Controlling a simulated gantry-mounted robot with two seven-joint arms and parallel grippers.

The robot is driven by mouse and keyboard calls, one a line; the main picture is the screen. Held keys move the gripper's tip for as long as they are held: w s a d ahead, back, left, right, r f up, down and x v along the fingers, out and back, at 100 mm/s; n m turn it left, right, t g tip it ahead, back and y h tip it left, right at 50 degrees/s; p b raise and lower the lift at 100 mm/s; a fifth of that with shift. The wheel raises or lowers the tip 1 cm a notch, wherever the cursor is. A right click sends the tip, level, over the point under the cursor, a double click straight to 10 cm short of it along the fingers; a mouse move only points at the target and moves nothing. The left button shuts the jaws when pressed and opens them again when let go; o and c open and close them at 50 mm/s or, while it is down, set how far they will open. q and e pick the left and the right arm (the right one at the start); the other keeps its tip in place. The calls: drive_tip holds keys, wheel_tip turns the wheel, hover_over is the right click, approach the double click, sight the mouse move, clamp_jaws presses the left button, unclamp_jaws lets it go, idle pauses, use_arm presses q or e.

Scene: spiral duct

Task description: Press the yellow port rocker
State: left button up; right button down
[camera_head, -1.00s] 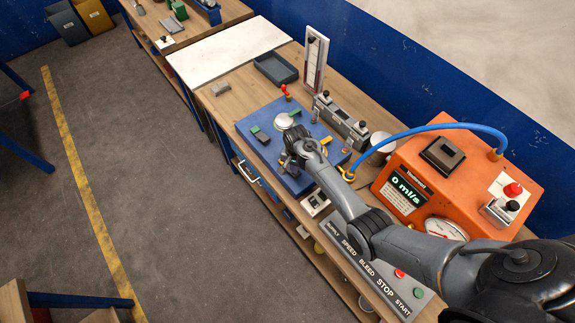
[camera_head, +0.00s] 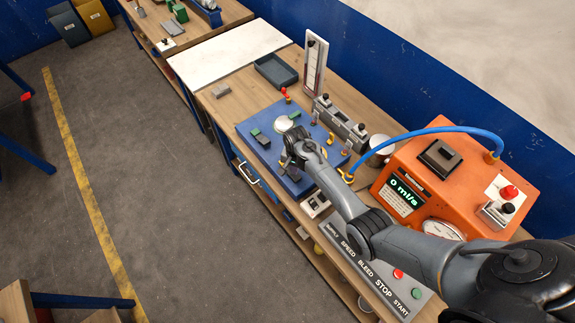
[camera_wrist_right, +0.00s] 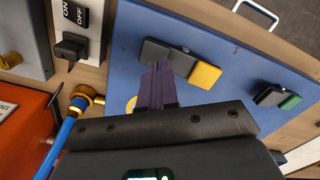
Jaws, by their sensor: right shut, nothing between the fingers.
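The yellow port rocker (camera_wrist_right: 204,75) shows in the right wrist view as a yellow end on a dark grey bar, mounted on a blue plate (camera_wrist_right: 225,52). My right gripper (camera_wrist_right: 158,64) is shut and empty. Its fingertips appear over the grey part of the rocker, to the left of the yellow end; I cannot tell whether they touch it. In the head view my right gripper (camera_head: 291,160) is over the front part of the blue plate (camera_head: 248,124) and hides the yellow rocker. My left gripper is not in view.
A dark rocker with a green end (camera_wrist_right: 289,102) sits on the same plate. A blue hose (camera_head: 430,131) arches from the orange machine (camera_head: 455,185). A label panel with a red button (camera_head: 398,274) lies along the bench front. A grey tray (camera_head: 276,70) stands farther back.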

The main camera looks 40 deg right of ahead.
drive_tip(key=shift+r+p, duration=1.3)
drive_tip(key=shift+r, duration=1.3)
